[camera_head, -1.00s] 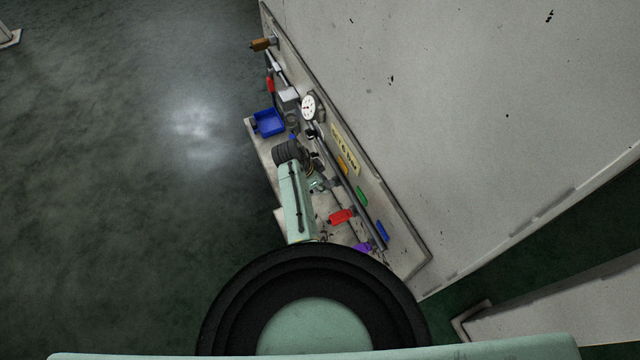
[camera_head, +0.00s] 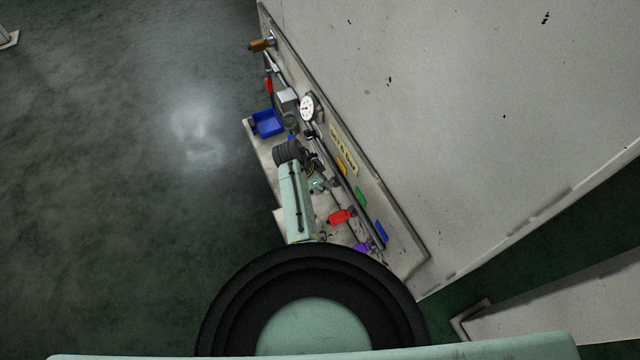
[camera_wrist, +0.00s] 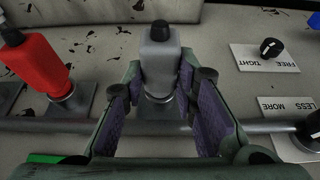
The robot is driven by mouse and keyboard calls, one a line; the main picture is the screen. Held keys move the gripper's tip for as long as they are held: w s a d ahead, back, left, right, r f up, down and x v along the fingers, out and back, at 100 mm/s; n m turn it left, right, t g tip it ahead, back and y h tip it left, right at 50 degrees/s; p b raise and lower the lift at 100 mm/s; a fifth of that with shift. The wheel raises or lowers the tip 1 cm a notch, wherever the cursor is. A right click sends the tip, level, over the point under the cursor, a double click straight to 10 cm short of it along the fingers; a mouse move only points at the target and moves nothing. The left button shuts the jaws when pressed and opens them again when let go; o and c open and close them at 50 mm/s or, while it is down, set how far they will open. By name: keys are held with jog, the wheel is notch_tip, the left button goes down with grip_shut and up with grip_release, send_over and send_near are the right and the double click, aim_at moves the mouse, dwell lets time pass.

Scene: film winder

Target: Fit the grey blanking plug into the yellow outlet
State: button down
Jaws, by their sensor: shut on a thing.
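In the wrist view a grey block with a black tip (camera_wrist: 160,57), which looks like the grey blanking plug, stands between the purple-padded fingers of my gripper (camera_wrist: 161,75). The gripper is shut on it. Its lower end is at a round metal fitting (camera_wrist: 157,103) by a steel rail; I cannot tell whether it is seated. In the head view my gripper (camera_head: 318,185) is small at the bench panel. A yellow tag (camera_head: 342,165) is on the panel close by, and the outlet beneath it is not clear. No yellow shows in the wrist view.
A red handle (camera_wrist: 38,65) stands left of the gripper; it also shows in the head view (camera_head: 340,217). Black knobs with plates (camera_wrist: 270,50) lie to the right. A dial gauge (camera_head: 307,107) and a blue bin (camera_head: 267,122) are farther along the bench.

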jog(key=c, duration=1.2)
grip_release()
jog(key=v, duration=1.2)
jog(key=shift+w, duration=0.1)
